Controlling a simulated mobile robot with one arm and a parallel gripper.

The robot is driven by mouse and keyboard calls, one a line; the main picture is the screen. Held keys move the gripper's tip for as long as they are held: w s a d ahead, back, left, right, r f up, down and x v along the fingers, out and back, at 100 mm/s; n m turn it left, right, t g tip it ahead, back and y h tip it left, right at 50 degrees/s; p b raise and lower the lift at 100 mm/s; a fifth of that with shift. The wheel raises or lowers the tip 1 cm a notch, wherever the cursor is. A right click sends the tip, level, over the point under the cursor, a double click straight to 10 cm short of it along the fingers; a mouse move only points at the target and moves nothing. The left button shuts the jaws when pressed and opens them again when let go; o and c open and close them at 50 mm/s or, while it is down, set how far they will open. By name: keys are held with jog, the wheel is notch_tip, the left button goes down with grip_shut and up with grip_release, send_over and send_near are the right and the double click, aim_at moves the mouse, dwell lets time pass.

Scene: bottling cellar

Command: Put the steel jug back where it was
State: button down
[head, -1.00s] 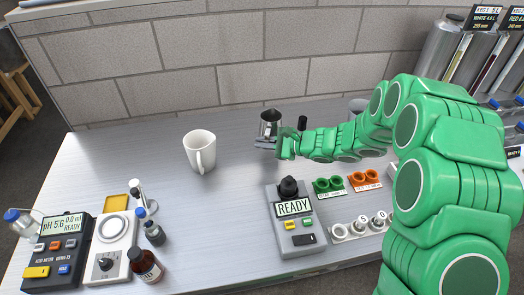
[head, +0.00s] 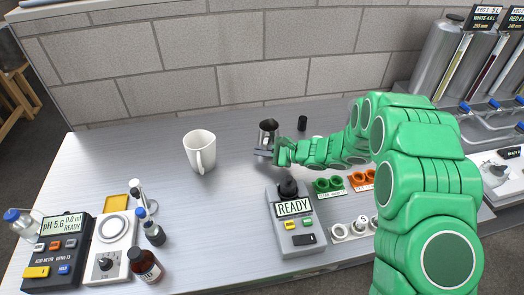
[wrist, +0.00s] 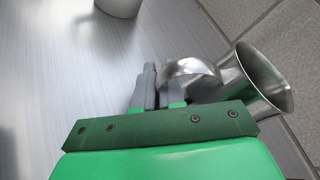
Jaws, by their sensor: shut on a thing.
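The steel jug (head: 268,129) is at the back middle of the bench in the head view, just left of my gripper (head: 266,151). In the wrist view the steel jug (wrist: 258,78) shows its flared open mouth at the right, with its curved handle at my gripper (wrist: 160,92). My gripper is shut on the jug, at the handle side. Whether the jug's base touches the bench is hard to tell.
A white mug (head: 200,150) stands left of the jug. A small black cylinder (head: 302,123) stands close behind my gripper. The bench between mug and jug is clear.

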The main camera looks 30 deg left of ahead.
jog(key=c, duration=1.2)
grip_release()
jog(key=shift+c, duration=0.2)
jog(key=v, duration=1.2)
jog(key=shift+r, duration=0.15)
jog(key=s+d+r+n+g+h, duration=0.2)
jog(key=s+d+r+n+h, duration=0.35)
jog(key=s+d+r, duration=0.8)
jog(key=s+d+r+n+t+h, duration=0.1)
jog(key=s+d+h, duration=0.2)
jog(key=s+d, duration=0.3)
jog(key=s+d+r+n+t+h, duration=0.1)
jog(key=s+d+r+h, duration=0.1)
jog(key=s+d, duration=0.5)
jog(key=s+d+r+n+t+h, duration=0.1)
jog(key=s+d+h, duration=0.3)
jog(key=d, duration=1.2)
jog(key=s+r, duration=0.1)
jog(key=s, duration=0.2)
jog(key=shift+d+r, duration=0.15)
jog(key=shift+r, duration=0.1)
